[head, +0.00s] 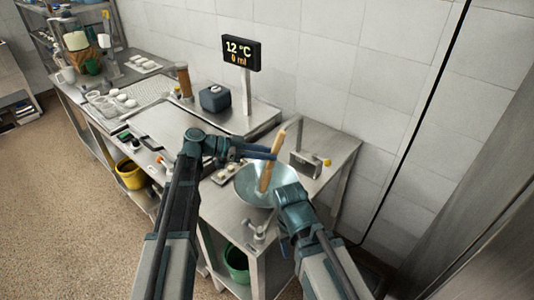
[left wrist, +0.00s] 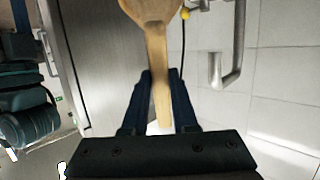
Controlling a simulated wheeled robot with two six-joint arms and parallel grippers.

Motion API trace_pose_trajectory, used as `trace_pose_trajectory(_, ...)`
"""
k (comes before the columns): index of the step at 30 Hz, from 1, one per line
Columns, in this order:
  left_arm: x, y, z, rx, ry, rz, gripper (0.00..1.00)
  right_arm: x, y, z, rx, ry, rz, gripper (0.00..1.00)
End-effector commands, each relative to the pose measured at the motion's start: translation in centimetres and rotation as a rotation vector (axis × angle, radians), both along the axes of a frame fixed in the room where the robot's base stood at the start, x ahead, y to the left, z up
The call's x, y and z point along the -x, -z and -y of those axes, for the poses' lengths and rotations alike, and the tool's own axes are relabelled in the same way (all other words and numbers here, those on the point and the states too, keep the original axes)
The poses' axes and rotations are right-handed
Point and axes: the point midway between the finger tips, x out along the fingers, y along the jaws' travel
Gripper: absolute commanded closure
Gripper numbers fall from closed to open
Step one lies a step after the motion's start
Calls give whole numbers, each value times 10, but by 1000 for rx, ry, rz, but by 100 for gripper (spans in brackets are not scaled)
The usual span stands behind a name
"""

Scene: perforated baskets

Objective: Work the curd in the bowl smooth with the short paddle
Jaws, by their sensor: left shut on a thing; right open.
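The wooden paddle (head: 266,176) stands tilted, its lower end inside the metal bowl (head: 243,193). My left gripper (head: 273,154) is shut on the paddle above the bowl. In the left wrist view, the narrow part of the paddle (left wrist: 159,75) runs between the two blue fingers of my left gripper (left wrist: 160,110), and its broad end is cut off at the top. The bowl is on the steel table, and my right arm covers its right side. I cannot make out the curd. My right gripper (head: 284,240) is open at the bowl's near right side; its fingers are mostly hidden.
A metal holder (head: 305,163) stands behind the bowl at the right. A display on a post (head: 241,53) reads 12 °C and 0 ml. A dark blue container (head: 215,98) stands at the back. A yellow bucket (head: 130,174) and a green bucket (head: 236,264) are below the worktops.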

Motion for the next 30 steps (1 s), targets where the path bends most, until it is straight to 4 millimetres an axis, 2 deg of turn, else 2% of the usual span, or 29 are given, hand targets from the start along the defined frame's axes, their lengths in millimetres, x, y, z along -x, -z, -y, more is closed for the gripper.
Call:
trace_pose_trajectory(15, -19, 3, -2, 0, 0, 0, 100, 0, 3, 0, 0, 0, 0, 50)
trace_pose_trajectory(23, -17, 3, -2, -1, -1, 1, 100, 0, 3, 0, 0, 0, 0, 50)
trace_pose_trajectory(30, -7, 1, -1, -1, 0, 0, 100, 0, 1, 0, 0, 0, 0, 50)
